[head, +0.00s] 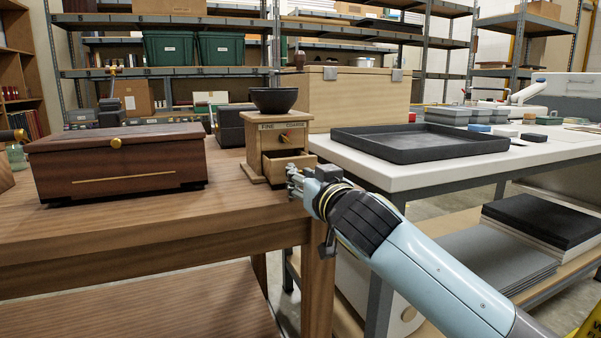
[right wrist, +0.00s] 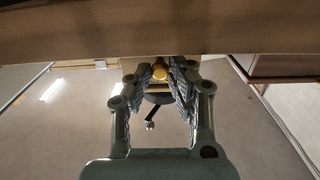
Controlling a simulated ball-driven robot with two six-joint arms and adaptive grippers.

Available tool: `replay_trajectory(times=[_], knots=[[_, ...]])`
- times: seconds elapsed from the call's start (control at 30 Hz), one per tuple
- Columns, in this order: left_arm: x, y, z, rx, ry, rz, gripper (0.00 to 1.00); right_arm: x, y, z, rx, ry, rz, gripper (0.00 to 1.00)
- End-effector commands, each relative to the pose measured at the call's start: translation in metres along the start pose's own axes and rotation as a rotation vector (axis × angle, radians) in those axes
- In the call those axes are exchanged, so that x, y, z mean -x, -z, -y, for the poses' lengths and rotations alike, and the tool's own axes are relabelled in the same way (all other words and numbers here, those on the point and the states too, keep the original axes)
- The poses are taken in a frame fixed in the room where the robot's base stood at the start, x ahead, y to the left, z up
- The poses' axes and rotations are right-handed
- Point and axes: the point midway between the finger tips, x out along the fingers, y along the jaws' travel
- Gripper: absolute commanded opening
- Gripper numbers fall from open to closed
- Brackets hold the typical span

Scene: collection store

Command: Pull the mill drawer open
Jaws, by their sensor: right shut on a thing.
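The wooden mill (head: 279,130) stands near the right end of the brown table, with a dark bowl-shaped hopper (head: 274,99) on top. Its drawer (head: 291,160) sticks out from the lower front, and part of its open inside shows. My right gripper (head: 293,180) is at the drawer's front, fingers towards the mill. In the right wrist view, its fingers are closed around the brass drawer knob (right wrist: 160,70). In the head view, the gripper hides the knob. My left gripper is in neither view.
A dark wooden chest (head: 120,160) stands left of the mill on the brown table (head: 150,228). A white table (head: 400,176) on the right carries a black tray (head: 420,145) and a large wooden box (head: 345,98). Bare tabletop lies between the chest and the mill.

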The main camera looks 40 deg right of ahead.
Motion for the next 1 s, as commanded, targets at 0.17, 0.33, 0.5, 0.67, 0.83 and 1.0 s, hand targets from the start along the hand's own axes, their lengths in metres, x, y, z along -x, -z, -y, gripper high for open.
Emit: replay_trajectory(times=[0.17,0.33,0.5,0.67,0.83,1.0], knots=[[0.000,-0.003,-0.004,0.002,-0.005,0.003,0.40,-0.001,0.003,0.000,0.002,0.002,-0.006,0.00],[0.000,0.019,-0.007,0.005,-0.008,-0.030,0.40,-0.001,0.002,0.000,0.001,0.002,-0.006,0.37],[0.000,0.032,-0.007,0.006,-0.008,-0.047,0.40,-0.001,0.002,0.000,0.001,0.001,-0.005,0.41],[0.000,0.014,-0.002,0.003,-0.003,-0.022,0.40,0.002,0.002,0.000,0.001,0.001,-0.004,0.41],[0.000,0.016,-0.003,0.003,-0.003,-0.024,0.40,0.026,0.000,0.000,0.001,0.002,-0.002,0.41],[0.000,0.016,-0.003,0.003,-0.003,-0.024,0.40,0.065,0.000,0.000,0.002,0.003,-0.001,0.41]])
